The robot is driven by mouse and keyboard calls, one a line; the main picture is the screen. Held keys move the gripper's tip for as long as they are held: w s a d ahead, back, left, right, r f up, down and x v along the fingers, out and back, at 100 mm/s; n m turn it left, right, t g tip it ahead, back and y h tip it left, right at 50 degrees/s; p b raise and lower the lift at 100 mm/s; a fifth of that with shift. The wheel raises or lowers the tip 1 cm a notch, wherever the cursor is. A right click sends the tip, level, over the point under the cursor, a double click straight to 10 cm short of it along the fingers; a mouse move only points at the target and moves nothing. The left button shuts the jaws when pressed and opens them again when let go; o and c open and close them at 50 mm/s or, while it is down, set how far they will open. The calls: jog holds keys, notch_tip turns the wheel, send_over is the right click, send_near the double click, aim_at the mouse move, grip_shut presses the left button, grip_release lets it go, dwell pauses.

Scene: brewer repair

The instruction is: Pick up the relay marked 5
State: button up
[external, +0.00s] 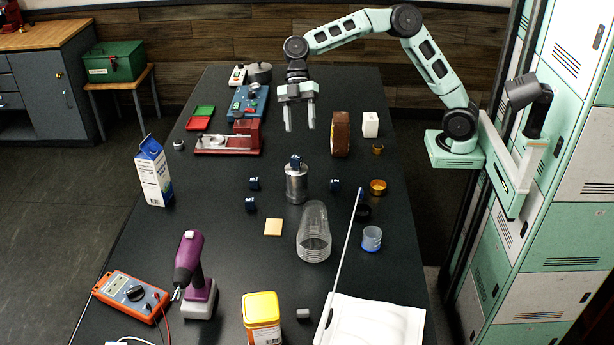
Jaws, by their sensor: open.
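Several small dark blue blocks with white markings, which look like the relays, are on the black table. One block (295,161) is on top of a silver cylinder (297,187). Two more blocks, an upper one (254,184) and a lower one (250,204), lie left of the cylinder. Another block (335,186) lies to its right. The markings are too small to read, so I cannot tell which one is marked 5. My gripper (300,127) is open and empty, fingers pointing down, above the table and further back than the cylinder.
A clear jar (314,235) lies in front of the cylinder. A brown block (340,134) and a white box (370,124) stand right of my gripper. A red vise-like device (240,138) is to its left. A long thin rod (345,250) slants across the front right.

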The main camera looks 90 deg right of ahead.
jog(key=w+d+f+n+t+y+b, duration=0.1)
jog(key=w+d+t+y, duration=0.1)
jog(key=w+d, duration=0.6)
jog(key=w+d+n+t+y+b, duration=0.15)
jog(key=w+d, duration=0.25)
jog(key=d, duration=0.7)
send_near(254, 178)
jog(key=a+p, duration=0.1)
jog(key=a+f+m+p, duration=0.1)
jog(key=p, duration=0.1)
jog(key=shift+a+f, duration=0.2)
jog(key=shift+f, duration=0.05)
jog(key=p+x, duration=0.2)
jog(key=x, duration=0.3)
jog(key=shift+w+a+p, duration=0.15)
jog(key=shift+w+p, duration=0.05)
jog(key=shift+p, duration=0.1)
jog(key=shift+w+a+f, duration=0.1)
jog(key=shift+a+f, duration=0.1)
jog(key=shift+a, duration=0.1)
jog(key=c, duration=1.1)
